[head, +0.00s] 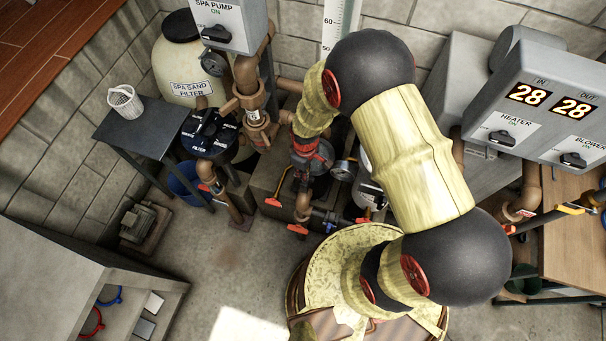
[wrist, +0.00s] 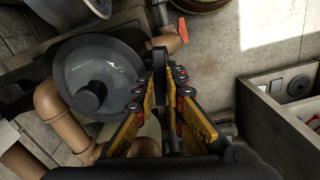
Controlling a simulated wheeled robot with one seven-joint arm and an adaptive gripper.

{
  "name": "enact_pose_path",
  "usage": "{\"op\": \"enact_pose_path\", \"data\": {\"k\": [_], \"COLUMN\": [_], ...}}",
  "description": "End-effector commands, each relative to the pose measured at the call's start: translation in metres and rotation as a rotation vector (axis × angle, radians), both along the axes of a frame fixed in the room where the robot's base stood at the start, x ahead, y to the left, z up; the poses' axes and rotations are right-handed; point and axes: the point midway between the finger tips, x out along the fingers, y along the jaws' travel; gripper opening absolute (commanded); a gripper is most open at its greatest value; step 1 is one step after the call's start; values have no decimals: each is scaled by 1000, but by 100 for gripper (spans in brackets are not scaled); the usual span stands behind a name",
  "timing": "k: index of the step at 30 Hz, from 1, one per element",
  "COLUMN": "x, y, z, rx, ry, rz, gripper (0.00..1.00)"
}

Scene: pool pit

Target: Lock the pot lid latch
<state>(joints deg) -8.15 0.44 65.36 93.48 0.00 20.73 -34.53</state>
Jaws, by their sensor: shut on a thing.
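The pot lid (wrist: 115,78) is a grey, see-through-looking round cover with a black centre knob (wrist: 90,96), left of centre in the wrist view. A dark bar (wrist: 158,60), seemingly the latch handle, stands at the lid's right edge. My gripper (wrist: 166,76) has its yellow and black fingers close together and shut on this dark part, beside the lid. The fingers hide much of the grip and the latch's seat, so I cannot tell the latch's exact position.
Brown pipes (wrist: 52,103) run close left of the lid. An orange valve handle (wrist: 183,30) is just beyond the fingertips. A grey shelf unit (wrist: 246,104) stands at right. In the head view, the heater panel (head: 543,95) is at right and open floor (head: 190,262) at lower left.

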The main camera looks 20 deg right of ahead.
Motion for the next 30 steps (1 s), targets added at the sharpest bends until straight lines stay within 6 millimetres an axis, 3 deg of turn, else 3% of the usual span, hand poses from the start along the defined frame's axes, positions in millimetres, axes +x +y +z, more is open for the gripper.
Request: {"op": "enact_pose_path", "data": {"k": [30], "x": [0], "y": [0], "z": [-1], "rx": [-1], "ry": [0], "rz": [-1281], "gripper": [0]}}
